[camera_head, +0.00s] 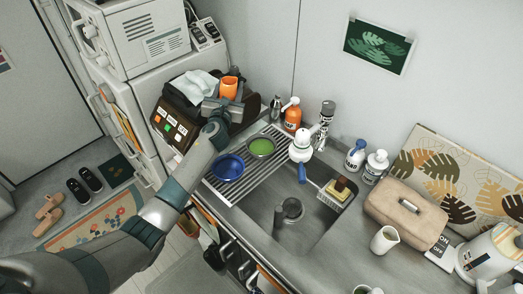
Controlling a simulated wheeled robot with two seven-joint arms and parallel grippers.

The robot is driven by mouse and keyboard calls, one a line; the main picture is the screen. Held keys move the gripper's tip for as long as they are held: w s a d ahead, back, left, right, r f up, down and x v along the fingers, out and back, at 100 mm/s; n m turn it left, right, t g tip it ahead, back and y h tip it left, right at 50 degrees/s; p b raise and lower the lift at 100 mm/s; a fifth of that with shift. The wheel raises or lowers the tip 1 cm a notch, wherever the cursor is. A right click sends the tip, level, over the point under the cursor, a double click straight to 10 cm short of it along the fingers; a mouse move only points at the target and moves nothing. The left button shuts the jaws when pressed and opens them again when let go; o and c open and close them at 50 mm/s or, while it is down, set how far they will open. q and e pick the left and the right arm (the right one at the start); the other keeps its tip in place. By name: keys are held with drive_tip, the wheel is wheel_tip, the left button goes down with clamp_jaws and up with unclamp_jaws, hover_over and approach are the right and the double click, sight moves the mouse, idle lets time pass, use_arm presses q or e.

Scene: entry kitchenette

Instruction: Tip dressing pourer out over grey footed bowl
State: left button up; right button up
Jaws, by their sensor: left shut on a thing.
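My left arm comes in from the lower left, and its gripper (227,97) is shut on a small orange vessel (229,86), which I take to be the dressing pourer. It looks about upright, above and to the left of the bowls, in front of the dark bread-bin-like box. Its spout and contents cannot be made out. The pourer is apart from the bowl. My right gripper is not in view.
A blue bowl (229,167) is on the rack (235,186), close to the grey bowl. An orange bottle (292,114) and a white tap (301,147) stand at the right by the sink (291,230).

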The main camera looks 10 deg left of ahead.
sight(228, 81)
use_arm(q)
drive_tip(key=shift+r, duration=1.9)
drive_tip(key=shift+f, duration=0.1)
